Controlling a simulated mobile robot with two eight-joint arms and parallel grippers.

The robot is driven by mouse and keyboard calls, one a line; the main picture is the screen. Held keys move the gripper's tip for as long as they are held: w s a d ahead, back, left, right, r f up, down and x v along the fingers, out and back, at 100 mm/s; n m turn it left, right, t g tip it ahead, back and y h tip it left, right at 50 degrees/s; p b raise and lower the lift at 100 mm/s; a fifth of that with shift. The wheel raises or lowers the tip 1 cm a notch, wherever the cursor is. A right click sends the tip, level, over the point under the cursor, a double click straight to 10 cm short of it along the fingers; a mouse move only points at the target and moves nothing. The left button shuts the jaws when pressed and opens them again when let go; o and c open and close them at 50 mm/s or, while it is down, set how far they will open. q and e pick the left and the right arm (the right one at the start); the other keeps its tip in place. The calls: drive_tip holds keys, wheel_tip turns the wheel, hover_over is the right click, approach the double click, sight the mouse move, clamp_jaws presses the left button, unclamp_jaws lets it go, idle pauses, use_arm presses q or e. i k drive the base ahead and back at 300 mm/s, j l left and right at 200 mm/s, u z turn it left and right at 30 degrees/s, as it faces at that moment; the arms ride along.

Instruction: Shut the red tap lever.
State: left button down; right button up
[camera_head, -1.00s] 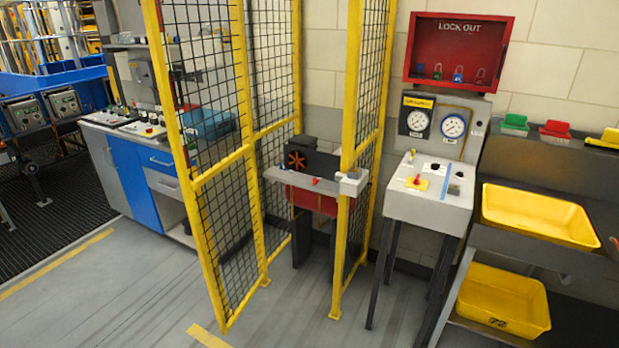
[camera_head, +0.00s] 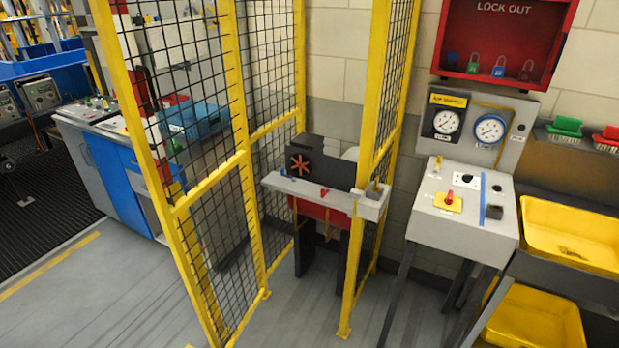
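A small red lever (camera_head: 324,193) stands on the grey rail across the gap in the yellow mesh fence, before a dark machine. It looks like the red tap lever; its exact angle is too small to tell. A small blue lever (camera_head: 283,173) is to its left on the same rail (camera_head: 305,190). Neither of my grippers is in view.
Yellow mesh fence panels (camera_head: 245,150) flank the dark machine (camera_head: 312,163). The gauge console (camera_head: 462,225) stands right of it, below a red lock-out box (camera_head: 505,40). Yellow bins (camera_head: 570,232) are at far right. The floor (camera_head: 290,325) in front is open.

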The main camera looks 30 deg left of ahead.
sight(323, 192)
drive_tip(key=i+j, duration=1.4)
drive_tip(key=k+j+u, duration=0.05)
drive_tip(key=j, duration=0.05)
